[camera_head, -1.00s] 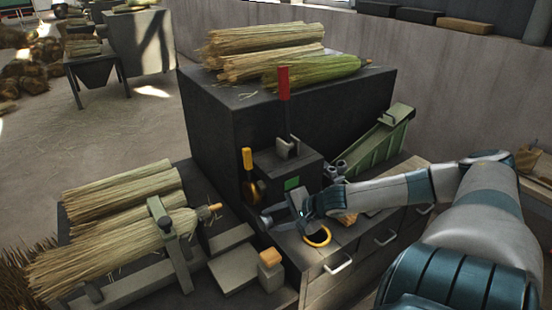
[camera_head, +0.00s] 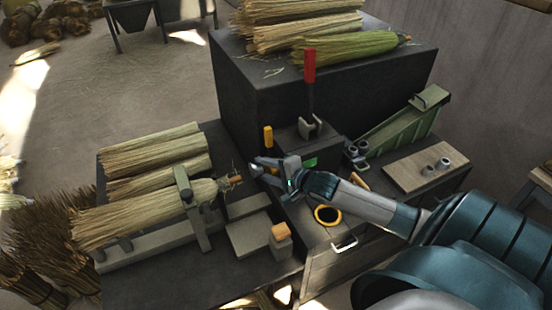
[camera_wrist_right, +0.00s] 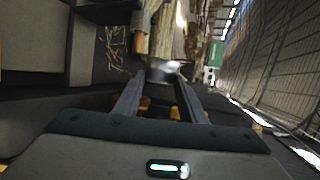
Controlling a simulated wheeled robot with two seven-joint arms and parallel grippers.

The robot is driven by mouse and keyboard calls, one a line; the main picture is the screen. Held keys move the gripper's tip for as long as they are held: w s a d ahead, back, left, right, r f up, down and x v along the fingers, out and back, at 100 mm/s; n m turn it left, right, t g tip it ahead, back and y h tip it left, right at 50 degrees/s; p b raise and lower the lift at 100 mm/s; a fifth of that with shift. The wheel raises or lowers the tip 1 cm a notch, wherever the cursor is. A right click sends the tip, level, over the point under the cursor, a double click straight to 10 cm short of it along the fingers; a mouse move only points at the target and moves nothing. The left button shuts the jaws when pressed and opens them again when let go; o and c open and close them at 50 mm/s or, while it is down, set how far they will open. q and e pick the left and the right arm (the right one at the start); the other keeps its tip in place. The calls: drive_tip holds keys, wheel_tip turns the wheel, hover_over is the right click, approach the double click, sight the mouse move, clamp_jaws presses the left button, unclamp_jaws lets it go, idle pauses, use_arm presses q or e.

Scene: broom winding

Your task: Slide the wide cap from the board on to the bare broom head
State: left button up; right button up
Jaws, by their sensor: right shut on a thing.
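My right gripper (camera_head: 262,167) is shut on a small grey cap. The cap shows at the fingertips in the right wrist view (camera_wrist_right: 163,70); its width is hard to judge. The broom head (camera_head: 140,212) lies in a clamp (camera_head: 190,205) on the left bench, its orange-brown stub (camera_head: 235,180) pointing right. The gripper is just right of the stub, with the cap apart from it as far as I can tell. The pale board (camera_head: 405,172) on the right counter bears two small grey caps (camera_head: 443,163). My left gripper is not in view.
A dark machine with a red lever (camera_head: 309,80) and a yellow-handled tool (camera_head: 268,135) stands behind my right gripper. A yellow ring (camera_head: 327,215) lies on the counter. A block with an orange top (camera_head: 281,232) stands in front. More brooms (camera_head: 160,150) lie behind the clamped one.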

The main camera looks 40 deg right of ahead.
sight(234, 182)
drive_tip(key=shift+w+a+r, duration=0.1)
drive_tip(key=shift+w+r, duration=0.05)
drive_tip(key=shift+r, duration=0.05)
idle(0.3)
drive_tip(key=shift+f, duration=0.1)
drive_tip(key=shift+w+f+b, duration=3)
drive_tip(key=shift+f+b, duration=1.4)
drive_tip(key=shift+b, duration=1.6)
drive_tip(key=shift+w+a+p, duration=0.3)
drive_tip(key=shift+a+p, duration=0.15)
drive_tip(key=shift+a, duration=0.65)
drive_tip(key=shift+w+a+p, duration=0.25)
drive_tip(key=shift+a+p, duration=0.15)
drive_tip(key=shift+a, duration=0.7)
drive_tip(key=shift+w+a+p, duration=0.3)
drive_tip(key=shift+a+p, duration=0.15)
drive_tip(key=shift+a, duration=0.65)
drive_tip(key=o, duration=1.5)
